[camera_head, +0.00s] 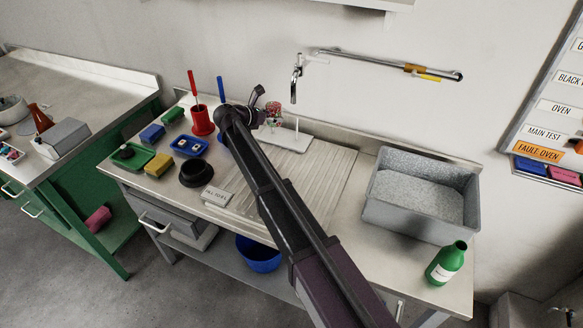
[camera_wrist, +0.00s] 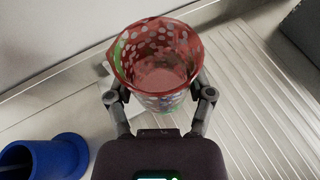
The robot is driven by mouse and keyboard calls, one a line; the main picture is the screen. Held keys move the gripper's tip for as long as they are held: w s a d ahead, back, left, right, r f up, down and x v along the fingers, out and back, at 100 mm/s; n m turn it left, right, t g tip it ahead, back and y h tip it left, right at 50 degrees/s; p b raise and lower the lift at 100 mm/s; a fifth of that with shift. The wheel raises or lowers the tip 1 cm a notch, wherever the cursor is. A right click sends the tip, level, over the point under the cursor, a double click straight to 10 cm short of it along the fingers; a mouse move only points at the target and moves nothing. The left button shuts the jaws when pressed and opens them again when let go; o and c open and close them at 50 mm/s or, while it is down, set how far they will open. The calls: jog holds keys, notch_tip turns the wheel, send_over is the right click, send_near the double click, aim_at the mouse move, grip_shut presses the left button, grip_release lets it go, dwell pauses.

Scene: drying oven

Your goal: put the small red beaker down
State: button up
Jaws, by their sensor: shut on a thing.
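In the head view the beaker (camera_head: 273,108) is small and partly hidden by my gripper (camera_head: 262,112), near the back of the steel bench. I cannot tell whether its base touches anything.
A white stand base with a rod (camera_head: 285,137) is close by the beaker. The ribbed draining board (camera_head: 315,180) has free room. A blue holder (camera_wrist: 68,157) is at lower left in the wrist view.

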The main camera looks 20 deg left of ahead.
jog(key=shift+n+t+y, duration=0.3)
jog(key=shift+n+y, duration=0.2)
jog(key=s+d+f+b, duration=0.2)
jog(key=s+d, duration=0.4)
jog(key=s+d+f+b, duration=0.2)
jog(key=s+d, duration=0.4)
jog(key=s, duration=0.1)
jog(key=s+d+f+b, duration=0.2)
jog(key=s+d, duration=0.4)
jog(key=shift+s+d+f, duration=0.15)
jog(key=shift+s+d, duration=0.1)
jog(key=shift+s, duration=0.15)
jog(key=b, duration=0.1)
send_over(293, 167)
jog(key=shift+s+d+f, duration=0.25)
jog(key=shift+s+f, duration=0.2)
jog(key=shift+f, duration=0.25)
jog(key=shift+w+a, duration=0.25)
jog(key=shift+w, duration=0.1)
jog(key=shift+w+a+f+b, duration=0.2)
jog(key=shift+f+b, duration=0.1)
jog(key=shift+b, duration=0.2)
jog(key=shift+d+f+b, duration=0.1)
jog(key=shift+f+b, duration=1.4)
jog(key=shift+f, duration=0.25)
